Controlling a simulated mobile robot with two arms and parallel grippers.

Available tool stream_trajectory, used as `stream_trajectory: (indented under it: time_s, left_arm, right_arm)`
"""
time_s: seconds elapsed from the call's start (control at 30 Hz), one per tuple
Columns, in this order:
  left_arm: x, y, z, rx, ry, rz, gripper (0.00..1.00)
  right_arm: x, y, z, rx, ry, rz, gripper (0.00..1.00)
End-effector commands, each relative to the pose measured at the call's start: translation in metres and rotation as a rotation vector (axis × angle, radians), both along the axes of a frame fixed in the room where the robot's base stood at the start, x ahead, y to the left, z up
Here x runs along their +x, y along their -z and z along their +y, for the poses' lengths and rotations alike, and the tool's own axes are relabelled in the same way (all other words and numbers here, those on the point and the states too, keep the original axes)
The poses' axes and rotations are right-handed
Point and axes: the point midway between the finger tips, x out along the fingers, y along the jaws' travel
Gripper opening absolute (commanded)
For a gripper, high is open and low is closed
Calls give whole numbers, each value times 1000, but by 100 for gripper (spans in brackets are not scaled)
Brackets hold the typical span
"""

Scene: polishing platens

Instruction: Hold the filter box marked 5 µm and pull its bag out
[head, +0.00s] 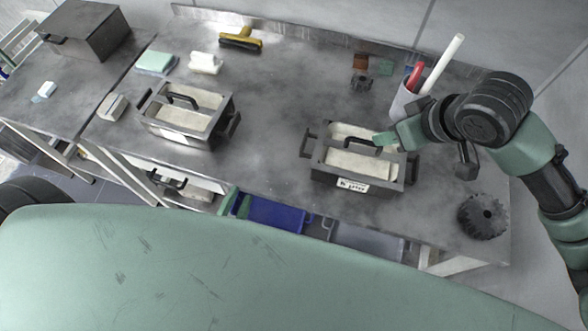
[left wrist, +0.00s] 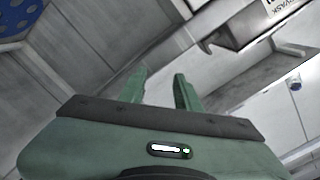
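A dark open-topped box (head: 318,170) with pale filter material inside, a black handle and a front label stands at the right of the bench. A similar box (head: 222,128) stands to its left. Neither label is readable in the head view, so I cannot tell which is marked 5 µm. My right gripper (head: 383,139), on the arm from the right, is at the right end of the right box's handle; whether it grips is unclear. My left gripper (left wrist: 160,84) shows in the left wrist view, fingers apart, nothing between them. I cannot pick it out in the head view.
A squeegee (head: 241,39), a white block (head: 206,62), a pale green pad (head: 156,62) and a cup (head: 401,103) holding tools stand on the bench. A black knobbed disc (head: 483,216) lies near the front right. Bins (head: 277,215) sit below. Bench between the boxes is clear.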

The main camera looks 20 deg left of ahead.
Motion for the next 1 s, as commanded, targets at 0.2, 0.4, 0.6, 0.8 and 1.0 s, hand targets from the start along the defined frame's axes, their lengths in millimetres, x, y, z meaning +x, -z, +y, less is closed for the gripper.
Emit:
stream_trajectory:
  time_s: [0.2, 0.4, 0.6, 0.8, 1.0]
  left_arm:
    - [32, -35, -23, -194, -48, -97, 33]
    - [70, -42, -69, -542, -61, -97, 33]
    - [94, -47, -106, -784, -52, -70, 33]
    - [110, -48, -114, -843, -49, -60, 33]
    - [140, -48, -113, -840, -50, -61, 33]
  right_arm:
    - [0, 0, 0, 0, 0, 0, 36]
    - [0, 0, 0, 0, 0, 0, 36]
    - [0, 0, 0, 0, 0, 0, 36]
    - [0, 0, 0, 0, 0, 0, 36]
    - [0, 0, 0, 0, 0, 0, 36]
